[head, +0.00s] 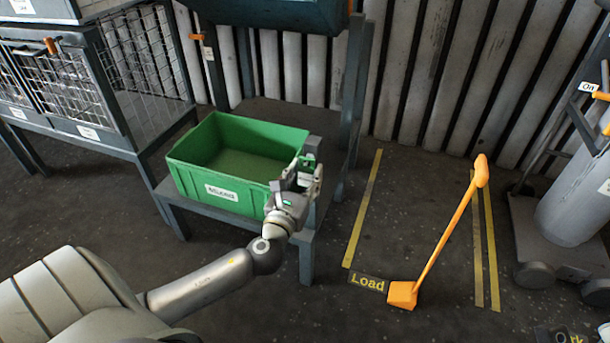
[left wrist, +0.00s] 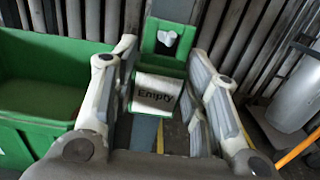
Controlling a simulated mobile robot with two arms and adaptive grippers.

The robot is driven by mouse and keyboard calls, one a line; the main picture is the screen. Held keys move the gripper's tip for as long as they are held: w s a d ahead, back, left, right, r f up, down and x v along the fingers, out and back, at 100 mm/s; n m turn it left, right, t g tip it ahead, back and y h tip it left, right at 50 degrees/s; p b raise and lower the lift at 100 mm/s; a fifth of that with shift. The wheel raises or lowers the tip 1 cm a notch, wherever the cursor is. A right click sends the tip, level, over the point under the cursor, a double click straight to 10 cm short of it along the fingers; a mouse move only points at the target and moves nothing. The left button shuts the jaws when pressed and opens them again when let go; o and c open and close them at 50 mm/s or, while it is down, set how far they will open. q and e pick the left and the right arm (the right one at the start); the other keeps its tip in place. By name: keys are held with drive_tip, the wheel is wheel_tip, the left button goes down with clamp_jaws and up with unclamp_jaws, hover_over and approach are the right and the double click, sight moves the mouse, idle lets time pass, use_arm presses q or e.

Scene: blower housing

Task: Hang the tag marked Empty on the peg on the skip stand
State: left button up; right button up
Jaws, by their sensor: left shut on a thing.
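The Empty tag (left wrist: 157,95) is green with a white label and sits between the fingers of my left gripper (left wrist: 160,100) in the left wrist view. In the head view my left gripper (head: 302,180) is shut on it, at a grey post on the front right corner of the skip stand (head: 250,229). The tag's green upper part (left wrist: 176,64) shows a pale, white shape in or in front of it. I cannot tell whether that is the peg, or whether the tag touches it. The gripper hides most of the tag in the head view. My right gripper is not in view.
A green bin (head: 198,149) labelled Mixed rests on the stand, close left of my gripper. A wire cage (head: 60,75) stands at left. An orange-handled tool (head: 445,230) stands by a Load sign (head: 367,282). Floor between the yellow lines is otherwise clear.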

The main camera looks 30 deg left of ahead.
use_arm(q)
drive_tip(key=o, duration=1.1)
drive_tip(key=v, duration=1.2)
drive_tip(key=shift+d, duration=0.1)
